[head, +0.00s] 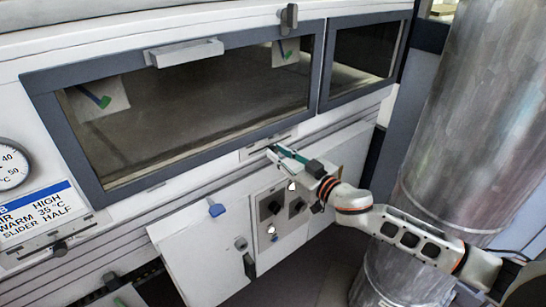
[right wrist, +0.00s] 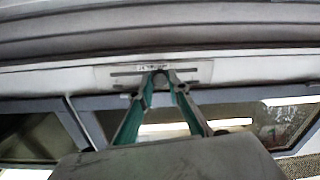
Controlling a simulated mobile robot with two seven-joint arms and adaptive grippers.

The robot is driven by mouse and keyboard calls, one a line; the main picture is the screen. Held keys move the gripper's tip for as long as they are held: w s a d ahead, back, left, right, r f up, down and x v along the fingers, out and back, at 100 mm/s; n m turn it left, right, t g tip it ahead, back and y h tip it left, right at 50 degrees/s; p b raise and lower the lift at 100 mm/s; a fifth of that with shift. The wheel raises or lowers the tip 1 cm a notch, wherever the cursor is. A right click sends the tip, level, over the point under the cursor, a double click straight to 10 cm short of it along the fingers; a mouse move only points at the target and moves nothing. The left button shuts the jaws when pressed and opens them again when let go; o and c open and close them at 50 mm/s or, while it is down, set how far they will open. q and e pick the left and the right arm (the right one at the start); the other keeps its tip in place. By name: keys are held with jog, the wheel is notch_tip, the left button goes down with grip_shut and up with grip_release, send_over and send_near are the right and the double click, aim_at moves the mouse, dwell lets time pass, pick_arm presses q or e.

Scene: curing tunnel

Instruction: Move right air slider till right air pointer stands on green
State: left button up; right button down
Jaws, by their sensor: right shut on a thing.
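The right air slider is a small dark knob (right wrist: 160,76) in a slot on a pale plate (head: 256,151) below the main window. My right gripper (head: 272,150) has its green fingers closed on the knob, also seen in the right wrist view (right wrist: 160,82). Behind the window, a pale card at the upper right bears a green mark and a thin dark pointer (head: 282,47). This looks like the right air pointer; it is too small to tell whether it stands exactly on green. My left gripper does not show.
A second card with a green mark (head: 105,101) is behind the window at left. A round gauge (head: 12,166), a sign (head: 38,212) and another slider (head: 60,248) are at far left. A knob panel (head: 280,213) lies below my right gripper. A large metal duct (head: 455,120) stands at right.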

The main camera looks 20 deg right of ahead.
jog(key=shift+w+d, duration=0.15)
jog(key=shift+d, duration=0.35)
jog(key=c, duration=1.9)
grip_release()
jog(key=v, duration=1.2)
